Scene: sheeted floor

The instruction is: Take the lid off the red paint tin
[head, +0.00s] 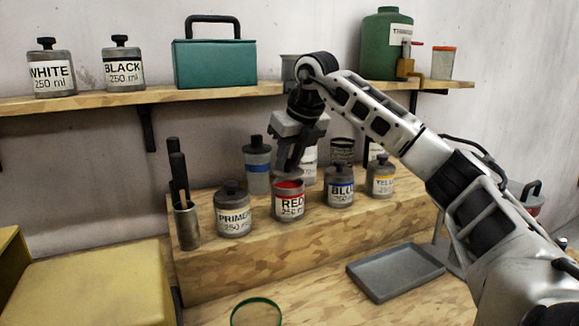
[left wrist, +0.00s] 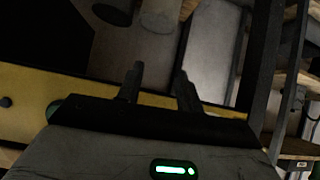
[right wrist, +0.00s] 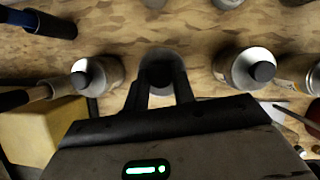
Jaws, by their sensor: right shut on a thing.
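The red paint tin (head: 289,206), labelled RED, stands on the raised wooden step between the PRIMER and BLUE tins. Red shows across its open top. My right gripper (head: 287,168) is just above the tin, pointing down. In the right wrist view my right gripper (right wrist: 159,88) has its fingers on a dark round lid (right wrist: 157,66). The lid is hard to make out in the head view, and the gap between it and the tin is small or hidden. My left gripper (left wrist: 158,78) shows only in its own wrist view, with its fingers apart and nothing between them.
The PRIMER tin (head: 233,212) and BLUE tin (head: 339,188) stand close on either side. A pot with tools (head: 187,225) is at the step's left end. A grey tray (head: 396,271) and a green-rimmed round thing (head: 257,312) lie on the lower bench. A shelf (head: 90,102) runs behind.

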